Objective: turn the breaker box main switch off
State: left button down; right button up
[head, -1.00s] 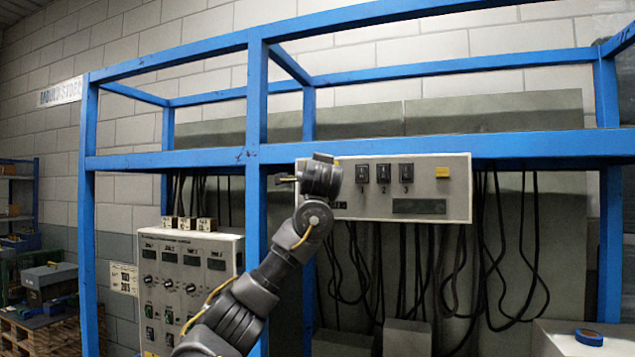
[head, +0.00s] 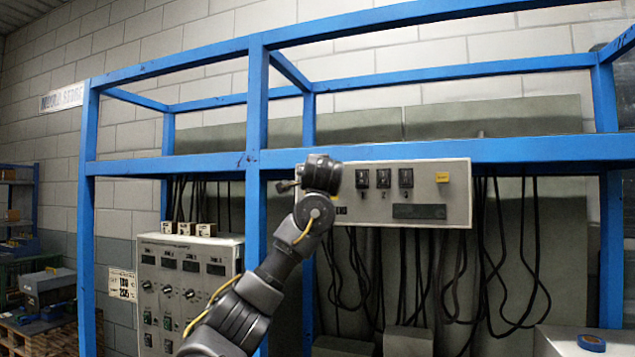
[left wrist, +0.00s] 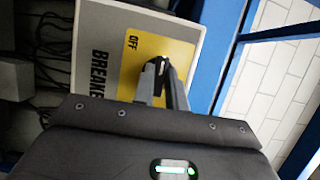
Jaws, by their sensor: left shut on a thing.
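The breaker box (head: 455,205) is a pale grey panel on the blue rack, with black switches numbered 1, 2 and 3 and a small yellow label. My left gripper (head: 322,174) is at its left end in the head view and hides that part, including the main switch. In the left wrist view the box (left wrist: 112,28) shows "BREAKE" lettering and a yellow plate (left wrist: 178,50) marked OFF. My right gripper is not in view.
A blue rack post (head: 257,110) stands just left of my left gripper, with a blue beam (head: 420,152) along the box's top. A grey control cabinet (head: 190,250) with knobs is at the left. Black cables (head: 370,270) hang below the box.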

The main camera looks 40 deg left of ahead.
pick_arm(q)
jog(key=c, duration=1.4)
grip_release()
jog(key=shift+c, duration=0.2)
